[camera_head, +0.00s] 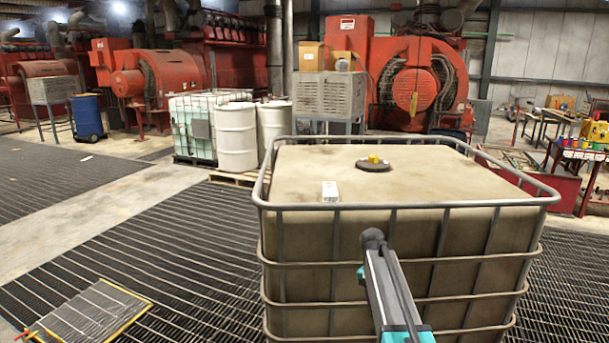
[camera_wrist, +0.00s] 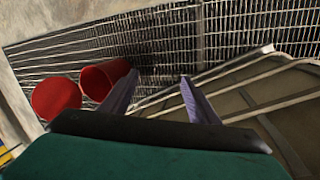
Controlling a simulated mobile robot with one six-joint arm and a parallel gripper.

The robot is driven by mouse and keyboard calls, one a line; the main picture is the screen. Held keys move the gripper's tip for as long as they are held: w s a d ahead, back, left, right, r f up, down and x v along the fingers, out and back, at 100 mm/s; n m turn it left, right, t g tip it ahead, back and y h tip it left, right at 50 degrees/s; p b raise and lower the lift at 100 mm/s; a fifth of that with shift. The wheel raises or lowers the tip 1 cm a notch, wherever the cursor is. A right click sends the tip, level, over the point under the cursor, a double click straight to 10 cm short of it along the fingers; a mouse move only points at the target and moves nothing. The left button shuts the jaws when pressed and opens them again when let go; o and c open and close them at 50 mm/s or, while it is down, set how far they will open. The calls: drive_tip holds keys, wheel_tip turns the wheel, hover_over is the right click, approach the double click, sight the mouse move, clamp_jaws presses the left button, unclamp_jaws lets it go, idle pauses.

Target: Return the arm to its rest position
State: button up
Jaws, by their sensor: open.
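My arm (camera_head: 388,290) rises from the bottom of the head view, in front of a caged tan tank, with grey links and teal parts. I cannot make out its jaws in that view. In the wrist view my gripper (camera_wrist: 160,76) shows two purple-grey fingers spread apart, with nothing between them. Beyond the fingers lie metal grating and a brownish surface with pale bars. No finger visibly touches anything.
The caged tank (camera_head: 300,255) stands close in front, with a small white box (camera_head: 329,191) and a yellow-capped lid (camera_head: 373,163) on top. White drums (camera_head: 237,137) stand behind it. Grating floor is open at left. Red round objects (camera_wrist: 56,98) lie left of the fingers.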

drive_tip(key=s+a+f+n+g, duration=0.1)
drive_tip(key=s+a+f+g, duration=0.1)
drive_tip(key=s+f, duration=0.95)
drive_tip(key=s+a+f+n+g, duration=0.1)
drive_tip(key=s+a+f, duration=0.1)
drive_tip(key=s+f, duration=0.95)
drive_tip(key=s+a+f+n, duration=0.1)
drive_tip(key=s+f+n, duration=0.1)
drive_tip(key=s+f, duration=0.2)
drive_tip(key=s+a+f+n+y, duration=0.1)
drive_tip(key=s+f, duration=0.4)
drive_tip(key=s, duration=0.6)
drive_tip(key=s+a+f+n+y, duration=0.1)
drive_tip(key=s+f, duration=0.3)
drive_tip(key=s, duration=0.4)
drive_tip(key=shift+a+f+n+g+b, duration=0.35)
drive_tip(key=shift+a+n+b, duration=0.1)
drive_tip(key=shift+a+n, duration=0.4)
drive_tip(key=shift+s+d, duration=0.1)
drive_tip(key=c, duration=0.5)
drive_tip(key=shift+c, duration=0.5)
drive_tip(key=shift+d, duration=0.15)
